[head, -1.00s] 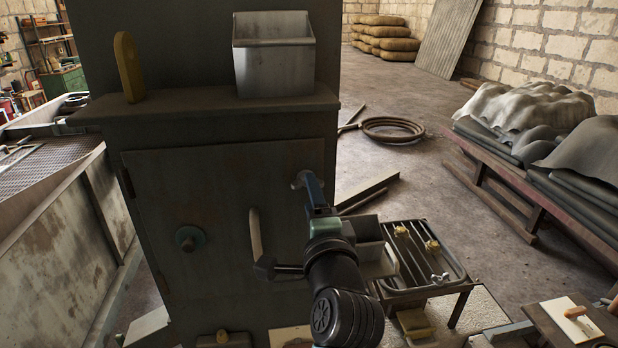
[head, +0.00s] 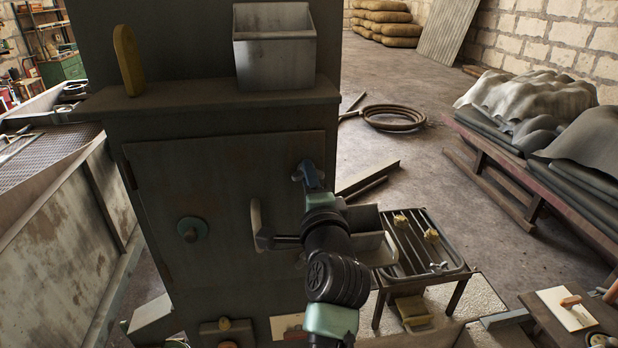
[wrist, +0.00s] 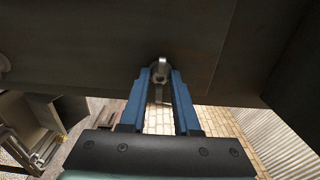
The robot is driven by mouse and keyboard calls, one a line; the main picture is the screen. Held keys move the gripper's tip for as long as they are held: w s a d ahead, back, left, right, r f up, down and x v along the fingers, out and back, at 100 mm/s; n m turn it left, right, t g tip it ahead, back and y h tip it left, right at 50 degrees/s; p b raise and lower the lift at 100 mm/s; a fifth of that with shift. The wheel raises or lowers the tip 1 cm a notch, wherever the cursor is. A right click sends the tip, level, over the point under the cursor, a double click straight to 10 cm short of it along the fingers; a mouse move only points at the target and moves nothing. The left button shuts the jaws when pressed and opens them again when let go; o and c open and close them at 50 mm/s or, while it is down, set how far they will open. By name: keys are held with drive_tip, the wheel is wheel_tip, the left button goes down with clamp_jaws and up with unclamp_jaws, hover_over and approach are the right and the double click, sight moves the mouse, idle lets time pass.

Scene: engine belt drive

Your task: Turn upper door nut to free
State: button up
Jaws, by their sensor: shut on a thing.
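The upper door nut (wrist: 161,66) is a small grey metal piece. In the wrist view it sits between the blue fingertips of my gripper (wrist: 160,78), with a thin bolt showing below it. In the head view my gripper (head: 311,180) reaches the upper right part of the grey cabinet door (head: 225,160), and the nut is mostly hidden by the fingers there. The jaws are shut on the nut. I cannot tell how far it is turned. The door is closed flat in its frame.
A curved handle (head: 256,218) and a dark rod beside it stand out from the door, left of my wrist. A metal bin (head: 274,55) stands on the ledge above. A slatted rack (head: 425,250) stands right.

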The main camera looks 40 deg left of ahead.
drive_tip(key=shift+f+b, duration=0.1)
drive_tip(key=shift+b, duration=0.25)
clamp_jaws()
drive_tip(key=shift+n+b, duration=6.75)
drive_tip(key=shift+n, duration=2.15)
drive_tip(key=o, duration=0.9)
unclamp_jaws()
drive_tip(key=b+v, duration=0.3)
drive_tip(key=v, duration=1)
drive_tip(key=shift+b, duration=0.35)
